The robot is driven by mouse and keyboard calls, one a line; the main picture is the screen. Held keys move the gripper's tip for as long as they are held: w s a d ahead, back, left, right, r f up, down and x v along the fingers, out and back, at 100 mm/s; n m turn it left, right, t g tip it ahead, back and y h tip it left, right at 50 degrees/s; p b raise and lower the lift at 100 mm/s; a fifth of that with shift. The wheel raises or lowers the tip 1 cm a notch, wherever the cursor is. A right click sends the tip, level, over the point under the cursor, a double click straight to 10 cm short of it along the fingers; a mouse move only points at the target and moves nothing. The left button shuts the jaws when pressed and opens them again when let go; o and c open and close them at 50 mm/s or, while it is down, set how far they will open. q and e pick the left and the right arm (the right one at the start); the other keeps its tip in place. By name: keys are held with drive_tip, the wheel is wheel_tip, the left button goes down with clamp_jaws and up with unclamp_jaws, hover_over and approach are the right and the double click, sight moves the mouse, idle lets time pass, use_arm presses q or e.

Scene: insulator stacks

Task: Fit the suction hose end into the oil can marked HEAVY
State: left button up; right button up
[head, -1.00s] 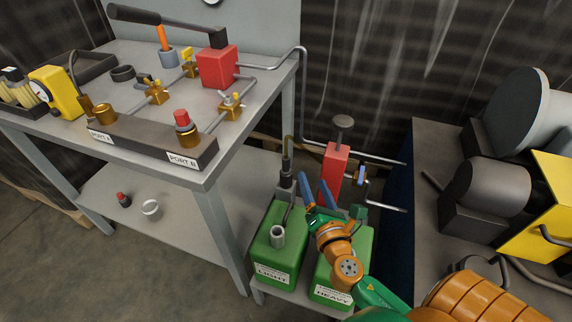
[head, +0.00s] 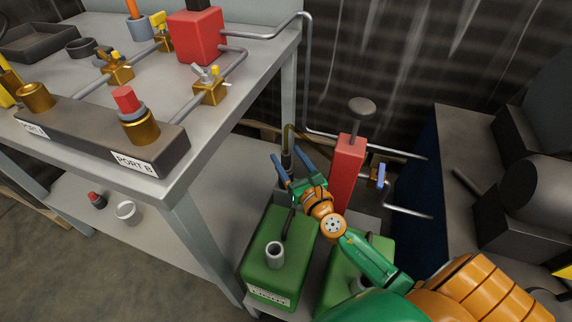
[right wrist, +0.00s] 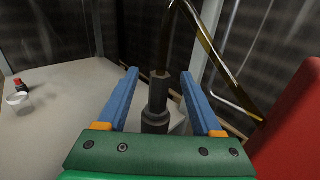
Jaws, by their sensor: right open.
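The suction hose end (head: 287,159) is a dark upright fitting behind the green cans, with a brownish hose rising from it. In the right wrist view the dark fitting (right wrist: 158,95) stands between the blue fingers, with gaps on both sides. My right gripper (head: 285,154) is open around or just in front of it. My left gripper is out of view.
A red pump (head: 347,172) with a dark knob stands close right of my gripper. The grey bench (head: 186,181) with valves is at left, its leg near the cans. Pipes (head: 385,153) run behind. A dark table with machinery (head: 470,130) is at right.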

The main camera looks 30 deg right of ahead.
drive_tip(key=shift+w+f, duration=0.1)
drive_tip(key=shift+w, duration=0.7)
clamp_jaws()
